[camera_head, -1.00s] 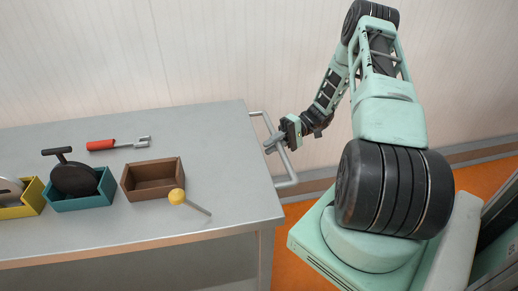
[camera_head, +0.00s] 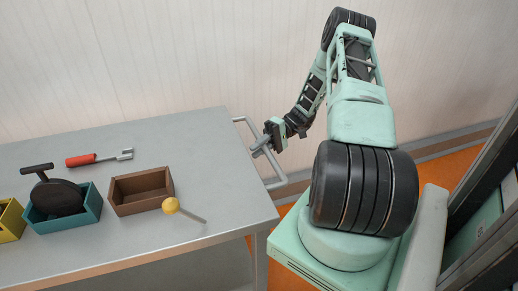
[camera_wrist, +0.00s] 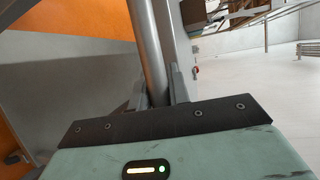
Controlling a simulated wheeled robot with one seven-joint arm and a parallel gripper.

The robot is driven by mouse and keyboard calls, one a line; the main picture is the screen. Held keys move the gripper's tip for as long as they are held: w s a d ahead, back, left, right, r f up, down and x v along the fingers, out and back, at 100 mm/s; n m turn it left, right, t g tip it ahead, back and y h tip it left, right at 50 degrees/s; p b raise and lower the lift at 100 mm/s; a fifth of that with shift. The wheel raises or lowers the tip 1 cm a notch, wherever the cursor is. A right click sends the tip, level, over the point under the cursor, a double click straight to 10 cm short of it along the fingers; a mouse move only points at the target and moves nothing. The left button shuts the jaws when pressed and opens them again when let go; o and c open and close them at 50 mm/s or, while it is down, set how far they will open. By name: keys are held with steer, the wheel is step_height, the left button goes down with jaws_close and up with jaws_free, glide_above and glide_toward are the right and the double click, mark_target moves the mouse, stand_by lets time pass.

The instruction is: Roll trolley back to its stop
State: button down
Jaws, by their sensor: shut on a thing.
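The trolley is a grey-topped table (camera_head: 215,150) with a grey tubular handle (camera_head: 277,184) on its right end. My gripper (camera_head: 261,147) is at the middle of the handle, shut on its bar. In the wrist view the handle bar (camera_wrist: 148,50) runs between the two fingers of my gripper (camera_wrist: 160,88). The stop is not recognisable in these frames.
On the trolley top are a brown empty box (camera_head: 141,190), a teal box (camera_head: 64,219) with a dark round-bodied tool (camera_head: 57,197), a yellow box (camera_head: 11,221), a red-handled tool (camera_head: 98,158) and a yellow-balled stick (camera_head: 171,206). A pale wall (camera_head: 130,60) stands behind.

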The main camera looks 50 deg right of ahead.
steer(key=shift+s+d, duration=0.15)
steer(key=shift+d, duration=0.1)
steer(key=c, duration=1.3)
jaws_free()
steer(key=shift+d, duration=0.1)
steer(key=shift+b+v, duration=1.6)
steer(key=shift+v, duration=7.05)
steer(key=shift+s+r, duration=0.1)
